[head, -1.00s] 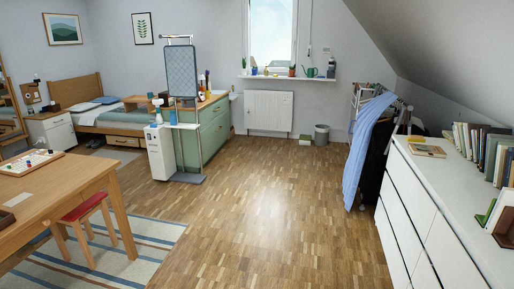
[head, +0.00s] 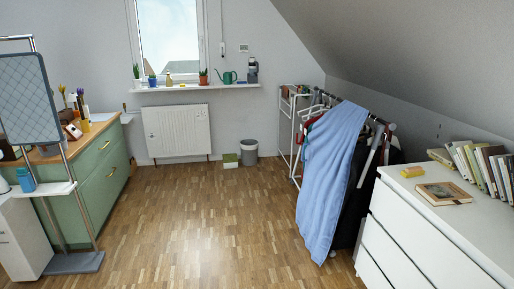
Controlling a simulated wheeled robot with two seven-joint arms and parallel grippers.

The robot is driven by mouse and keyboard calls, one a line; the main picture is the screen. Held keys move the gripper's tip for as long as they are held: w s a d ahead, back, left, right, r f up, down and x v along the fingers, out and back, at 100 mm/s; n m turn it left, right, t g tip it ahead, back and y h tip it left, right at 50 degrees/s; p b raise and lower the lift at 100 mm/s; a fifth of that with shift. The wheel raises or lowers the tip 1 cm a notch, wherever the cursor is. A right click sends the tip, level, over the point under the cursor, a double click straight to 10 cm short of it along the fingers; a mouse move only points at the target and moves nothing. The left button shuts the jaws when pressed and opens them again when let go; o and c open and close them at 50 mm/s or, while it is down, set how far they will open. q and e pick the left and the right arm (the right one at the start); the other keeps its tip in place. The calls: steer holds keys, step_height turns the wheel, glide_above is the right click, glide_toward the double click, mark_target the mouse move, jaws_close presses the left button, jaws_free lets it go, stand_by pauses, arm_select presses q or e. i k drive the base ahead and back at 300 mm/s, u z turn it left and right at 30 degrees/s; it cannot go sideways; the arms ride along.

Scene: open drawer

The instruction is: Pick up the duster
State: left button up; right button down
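I cannot make out a duster for certain in the head view. On the white dresser (head: 428,222) at the right lie a small yellow object (head: 411,172), too small to identify, and a brown framed item or book (head: 443,194). The green cabinet (head: 100,190) at the left bears several bottles and brushes (head: 80,103) on its wooden top. Neither of my grippers is in view.
Open wooden floor (head: 200,225) lies in the middle. A clothes rack with a blue cloth (head: 332,175) stands at the right, beside the dresser. A grey bin (head: 249,151) stands by the radiator (head: 177,131). A mirror stand (head: 75,262) is at the left.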

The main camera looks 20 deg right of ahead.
mark_target(415, 171)
steer(key=z, duration=0.4)
steer(key=i, duration=2.45)
steer(key=z, duration=2.05)
steer(key=i, duration=1.2)
steer(key=z, duration=1.25)
steer(key=i, duration=0.2)
steer(key=z, duration=0.15)
